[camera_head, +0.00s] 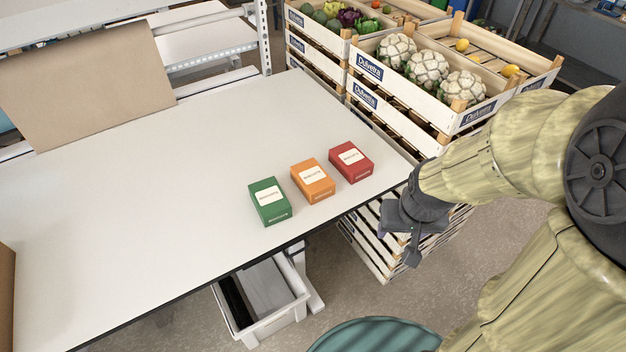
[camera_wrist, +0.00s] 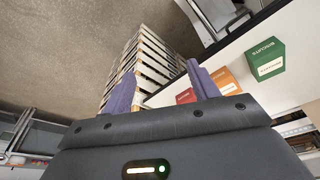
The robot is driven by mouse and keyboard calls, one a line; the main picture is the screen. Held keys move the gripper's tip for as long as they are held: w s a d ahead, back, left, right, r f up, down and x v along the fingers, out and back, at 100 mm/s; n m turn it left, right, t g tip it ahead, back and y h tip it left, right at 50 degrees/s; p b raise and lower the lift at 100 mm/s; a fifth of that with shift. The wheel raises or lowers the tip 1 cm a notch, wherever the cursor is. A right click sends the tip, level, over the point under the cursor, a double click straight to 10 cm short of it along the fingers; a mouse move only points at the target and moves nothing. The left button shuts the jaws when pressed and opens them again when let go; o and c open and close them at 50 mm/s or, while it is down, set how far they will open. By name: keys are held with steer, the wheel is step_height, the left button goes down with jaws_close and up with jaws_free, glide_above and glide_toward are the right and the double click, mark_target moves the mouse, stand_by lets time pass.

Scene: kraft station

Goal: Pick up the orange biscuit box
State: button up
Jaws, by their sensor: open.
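The orange biscuit box (camera_head: 313,180) lies on the white table near its front right edge, between a green box (camera_head: 269,202) on its left and a red box (camera_head: 351,161) on its right. My gripper (camera_head: 402,241) is open and empty, off the table's right front edge and apart from the boxes. In the wrist view my gripper's two fingers (camera_wrist: 160,88) are spread with nothing between them. The orange box (camera_wrist: 223,78) shows there just right of the right finger, partly hidden by it. The red box (camera_wrist: 186,96) and green box (camera_wrist: 265,60) show there too.
The white table (camera_head: 130,190) is mostly clear left of the boxes. Stacked wooden crates (camera_head: 440,110) with cauliflowers and other produce stand behind the table's right end. A grey bin (camera_head: 262,305) sits below the front edge. Brown paper (camera_head: 85,85) hangs at the back left.

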steer(key=o, duration=0.8)
steer(key=shift+n+t, duration=0.6)
steer(key=shift+n, duration=0.2)
steer(key=w+f, duration=0.1)
steer(key=w, duration=0.1)
steer(key=w+f, duration=0.2)
steer(key=shift+w+a, duration=0.2)
steer(key=w+a+f+n+t+y, duration=0.5)
steer(key=w+a+f+t+y, duration=0.2)
steer(key=w+a, duration=0.2)
steer(key=shift+w+f, duration=0.15)
steer(key=shift+w, duration=0.35)
steer(key=shift+a, duration=0.1)
